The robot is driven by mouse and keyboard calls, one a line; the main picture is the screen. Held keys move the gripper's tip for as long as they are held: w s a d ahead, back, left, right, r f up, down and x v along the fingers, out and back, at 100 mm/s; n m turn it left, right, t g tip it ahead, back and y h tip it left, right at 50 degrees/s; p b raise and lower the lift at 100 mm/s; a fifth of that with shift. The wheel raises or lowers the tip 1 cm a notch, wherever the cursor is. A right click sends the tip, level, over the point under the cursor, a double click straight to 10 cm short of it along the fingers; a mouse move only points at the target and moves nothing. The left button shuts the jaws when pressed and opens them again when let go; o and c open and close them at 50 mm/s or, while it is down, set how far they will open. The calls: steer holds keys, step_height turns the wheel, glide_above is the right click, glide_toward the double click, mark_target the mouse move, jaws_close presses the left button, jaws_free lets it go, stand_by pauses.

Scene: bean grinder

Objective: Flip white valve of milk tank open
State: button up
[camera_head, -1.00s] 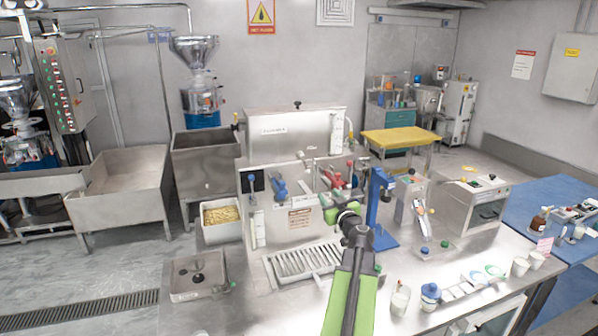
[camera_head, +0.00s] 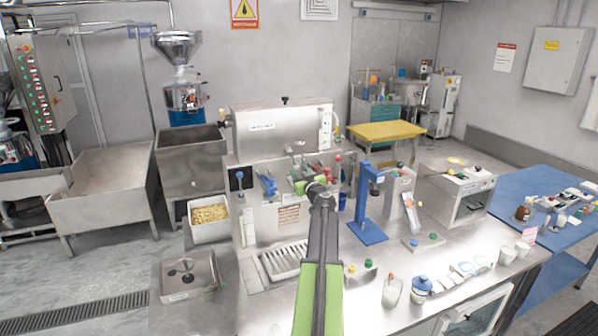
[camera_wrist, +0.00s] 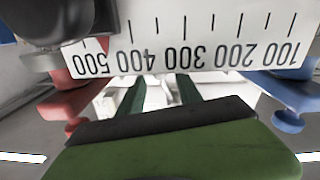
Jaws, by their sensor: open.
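The milk tank (camera_head: 285,121) is the steel box on top of the machine in the head view, with a label on its front. A pale lever-like part (camera_head: 297,147), perhaps the white valve, shows below it; its position cannot be told. My gripper (camera_head: 313,186) is in front of the machine, near the red handles (camera_head: 318,168) and right of the blue handles (camera_head: 267,183). In the wrist view my gripper's dark green fingers (camera_wrist: 158,92) are apart, with blurred white shapes beyond them. A red handle (camera_wrist: 68,108) is at left and a blue handle (camera_wrist: 285,104) at right.
A white scale strip (camera_wrist: 190,50) with upside-down numbers crosses the wrist view. A blue stand (camera_head: 366,205) stands right of my arm. A drip grate (camera_head: 282,262) lies below left. Cups and a jar (camera_head: 391,292) stand on the steel counter at right.

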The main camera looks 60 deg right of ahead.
steer(key=shift+x, duration=1.2)
steer(key=shift+c, duration=0.2)
jaws_close()
steer(key=shift+s, duration=0.15)
